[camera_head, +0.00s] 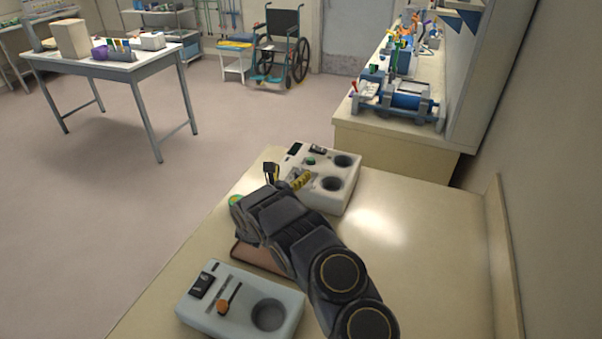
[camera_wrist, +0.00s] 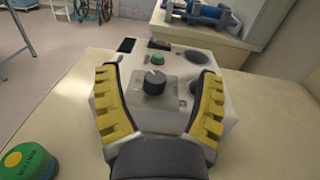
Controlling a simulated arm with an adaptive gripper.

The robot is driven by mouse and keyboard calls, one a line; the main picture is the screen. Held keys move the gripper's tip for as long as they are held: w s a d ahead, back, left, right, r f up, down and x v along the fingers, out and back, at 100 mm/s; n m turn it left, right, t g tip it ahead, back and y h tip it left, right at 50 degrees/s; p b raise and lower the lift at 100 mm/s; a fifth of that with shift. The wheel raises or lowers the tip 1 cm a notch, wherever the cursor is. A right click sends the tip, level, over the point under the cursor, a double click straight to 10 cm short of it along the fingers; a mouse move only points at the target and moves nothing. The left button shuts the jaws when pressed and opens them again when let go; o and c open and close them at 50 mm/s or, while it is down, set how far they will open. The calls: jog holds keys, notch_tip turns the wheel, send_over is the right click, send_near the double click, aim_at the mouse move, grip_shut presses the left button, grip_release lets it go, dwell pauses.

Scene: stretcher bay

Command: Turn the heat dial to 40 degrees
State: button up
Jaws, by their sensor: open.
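The heat dial (camera_wrist: 154,82) is a dark round knob with a light pointer mark, on a grey square plate on top of a white device (camera_head: 333,200). In the wrist view my gripper (camera_wrist: 158,105) is open, with one yellow ribbed finger on each side of the dial and a gap to it on both sides. No finger appears to touch the dial. In the head view my gripper (camera_head: 286,178) is over the near left part of the device and my arm hides part of it. I cannot read any degree marks around the dial.
The white device also has a green button (camera_wrist: 161,58), a dark display (camera_wrist: 126,45) and round wells (camera_head: 333,184). A second pale device (camera_head: 240,302) with an orange-handled lever stands nearer on the counter. A green and yellow round container (camera_wrist: 28,160) stands at left. The counter's right side is clear.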

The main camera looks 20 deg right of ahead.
send_near(301, 171)
jog(key=shift+w+d+f, duration=0.3)
jog(key=shift+w+d, duration=0.45)
jog(key=shift+w, duration=0.2)
jog(key=x, duration=0.6)
jog(key=shift+f, duration=0.1)
jog(key=shift+x, duration=0.85)
jog(key=shift+s, duration=0.1)
jog(key=c, duration=1.1)
